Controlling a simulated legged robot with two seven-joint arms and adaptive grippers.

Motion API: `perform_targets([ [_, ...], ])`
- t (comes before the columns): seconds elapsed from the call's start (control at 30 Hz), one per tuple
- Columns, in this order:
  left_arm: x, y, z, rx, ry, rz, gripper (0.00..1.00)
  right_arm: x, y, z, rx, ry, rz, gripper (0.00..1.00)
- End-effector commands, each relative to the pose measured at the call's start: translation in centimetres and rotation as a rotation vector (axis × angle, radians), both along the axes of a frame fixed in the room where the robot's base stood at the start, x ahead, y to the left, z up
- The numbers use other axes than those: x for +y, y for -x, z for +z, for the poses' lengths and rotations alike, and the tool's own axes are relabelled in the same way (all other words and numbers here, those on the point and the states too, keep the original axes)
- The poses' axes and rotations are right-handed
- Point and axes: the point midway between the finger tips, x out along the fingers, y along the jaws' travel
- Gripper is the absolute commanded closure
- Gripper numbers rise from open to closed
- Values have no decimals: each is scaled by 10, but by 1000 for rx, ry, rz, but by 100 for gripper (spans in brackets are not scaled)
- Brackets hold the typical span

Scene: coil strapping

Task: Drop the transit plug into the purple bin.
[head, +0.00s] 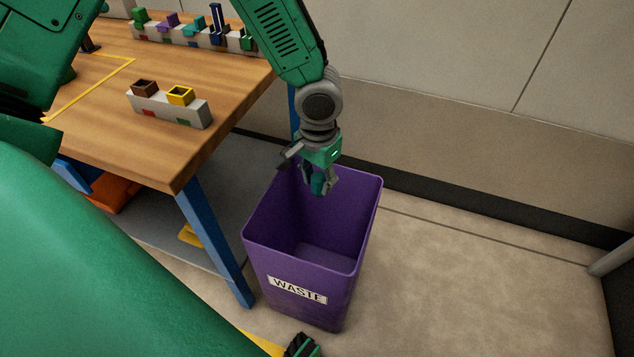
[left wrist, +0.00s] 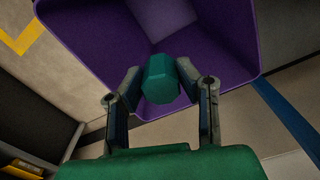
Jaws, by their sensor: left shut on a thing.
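The purple bin (head: 350,290) with a WASTE label stands on the floor beside the bench, open at the top. My left gripper (head: 319,187) hangs over its opening, pointing down near the far rim. It is shut on the transit plug (head: 318,184), a teal-green piece. In the left wrist view the plug (left wrist: 160,80) shows as a faceted block between the two fingers, with the bin's purple wall (left wrist: 215,40) behind it. The visible part of the bin's inside looks empty.
A wooden bench (head: 180,165) with blue legs stands left of the bin. On it are a grey block (head: 170,108) with brown and yellow sockets and a rack (head: 195,37) of several coloured pieces. A wall runs behind; floor right of the bin is clear.

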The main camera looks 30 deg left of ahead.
Motion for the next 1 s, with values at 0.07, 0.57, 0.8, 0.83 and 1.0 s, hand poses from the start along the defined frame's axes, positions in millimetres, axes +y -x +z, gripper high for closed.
perform_targets([
  [0.07, 2, 0, 0, 0, 3, 0, 100, 0, 0, 1, 0, 0, -1, 17],
  [0.57, 2, 0, -24, -1, 2, 1, 100, 0, 0, -8, -1, 0, 0, 17],
  [0.8, 2, 1, -49, -1, 2, 0, 100, 0, 0, -21, 0, 0, 0, 17],
  [0.83, 2, 1, -52, -1, 3, 0, 100, 0, 0, -23, 0, 0, 0, 17],
  [1.0, 4, 1, -69, -1, 5, 1, 100, 0, 0, -33, 0, 0, 0, 17],
])
